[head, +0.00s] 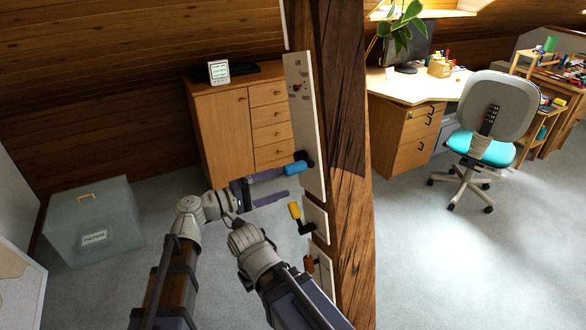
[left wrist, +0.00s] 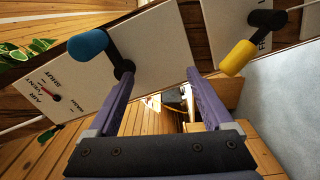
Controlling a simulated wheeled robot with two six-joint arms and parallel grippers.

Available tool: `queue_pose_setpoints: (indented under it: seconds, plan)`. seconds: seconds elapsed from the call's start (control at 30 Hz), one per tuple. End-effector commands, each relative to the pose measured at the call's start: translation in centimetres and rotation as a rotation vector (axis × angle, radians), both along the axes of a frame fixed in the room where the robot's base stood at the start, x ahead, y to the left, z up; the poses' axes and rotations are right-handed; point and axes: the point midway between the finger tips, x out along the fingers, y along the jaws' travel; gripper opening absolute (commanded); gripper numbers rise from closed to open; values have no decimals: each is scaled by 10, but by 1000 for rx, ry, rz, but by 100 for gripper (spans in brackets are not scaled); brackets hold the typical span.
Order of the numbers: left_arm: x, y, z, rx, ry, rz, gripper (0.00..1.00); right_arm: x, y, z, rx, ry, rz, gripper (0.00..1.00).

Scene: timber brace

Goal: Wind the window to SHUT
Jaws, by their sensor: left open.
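A long white panel (head: 301,117) on the timber post carries a dial with a red pointer (head: 297,87). Its lettering seems to include "SHUT" and "AIR VENT"; I cannot tell the pointer's exact reading. A blue-handled crank (head: 296,168) with a black arm sits at the panel's lower end; its blue grip (left wrist: 88,44) also shows in the left wrist view. My left gripper (head: 287,182) is open and empty, close to this crank. In the left wrist view, the blue grip lies left of both fingers, outside the gap; the left fingertip looks near the crank's black hub. My right gripper is not in view.
A yellow-handled crank (head: 294,211) sits on a smaller panel just below, and an orange-handled one (head: 308,262) is lower still. The wooden post (head: 346,150) stands right behind the panels. A cabinet (head: 226,130) and grey box (head: 93,222) stand behind and left.

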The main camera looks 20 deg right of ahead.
Motion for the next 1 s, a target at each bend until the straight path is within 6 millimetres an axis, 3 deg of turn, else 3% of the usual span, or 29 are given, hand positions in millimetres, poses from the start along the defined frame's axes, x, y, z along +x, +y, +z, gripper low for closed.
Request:
queue_pose_setpoints:
  seconds: [0.6,1.0]
  plan:
    - [-9,47,0,0,0,1,85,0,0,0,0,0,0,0]
    - [-11,55,0,0,0,0,85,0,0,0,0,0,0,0]
